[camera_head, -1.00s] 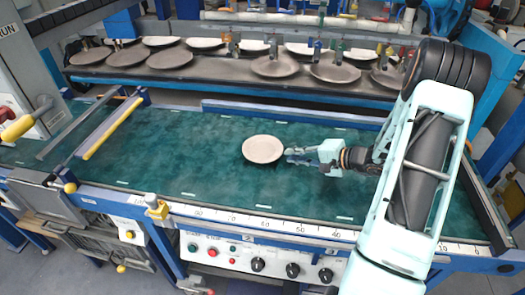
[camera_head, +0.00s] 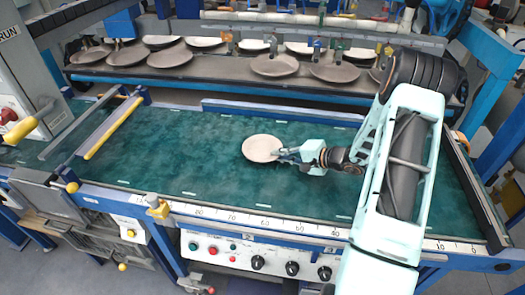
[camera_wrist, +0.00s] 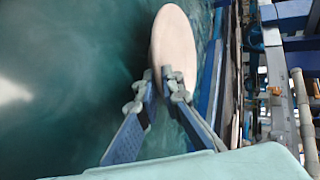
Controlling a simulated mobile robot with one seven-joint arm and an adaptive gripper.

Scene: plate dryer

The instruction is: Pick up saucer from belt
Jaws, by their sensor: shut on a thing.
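The saucer (camera_head: 261,148) is a pale pinkish-beige disc on the green belt (camera_head: 200,150), near the belt's middle in the head view. My gripper (camera_head: 284,153) reaches it from the right, with its fingers at the saucer's right rim. In the wrist view the saucer (camera_wrist: 174,45) stretches away from the fingertips. My gripper (camera_wrist: 161,82) has its two fingers on either side of the near rim and is shut on it. Whether the saucer touches the belt or is slightly raised cannot be told.
Behind the belt, a dark rack shelf (camera_head: 215,70) carries several similar plates (camera_head: 275,66). A yellow-edged bar (camera_head: 112,128) crosses the belt at the left. A control panel (camera_head: 260,255) with knobs is on the front. The belt around the saucer is clear.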

